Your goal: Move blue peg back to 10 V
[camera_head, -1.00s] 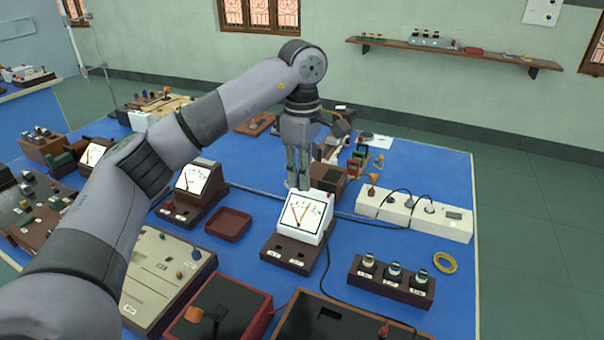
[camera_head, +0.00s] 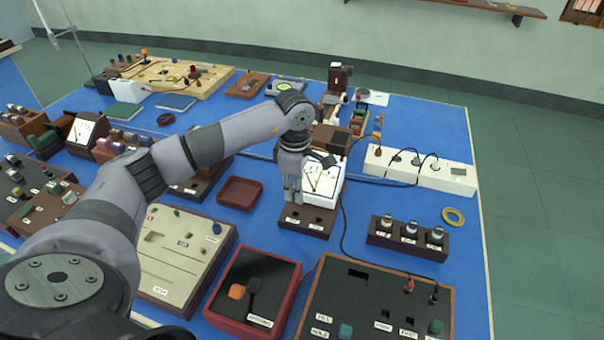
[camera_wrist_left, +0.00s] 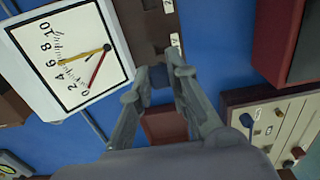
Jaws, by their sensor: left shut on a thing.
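My left gripper (camera_head: 292,198) points down just in front of the white-faced meter (camera_head: 322,182), above its brown base (camera_head: 308,224). In the left wrist view the gripper (camera_wrist_left: 158,76) is closed to a narrow gap around a small dark blue piece, which looks like the blue peg (camera_wrist_left: 159,80); its lower end is hard to make out. The meter's dial (camera_wrist_left: 75,58), with a 0 to 10 scale and a yellow and a red needle, is left of the fingers. Small white labels (camera_wrist_left: 173,41) sit on the base beside the fingertips, too small to read. My right gripper is not in view.
A brown tray (camera_head: 240,193) lies left of the meter. A white power strip (camera_head: 425,173) with black cables and a brown block with several knobs (camera_head: 408,240) are to the right. A red-edged switch box (camera_head: 255,292) stands in front. Blue tabletop is clear between them.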

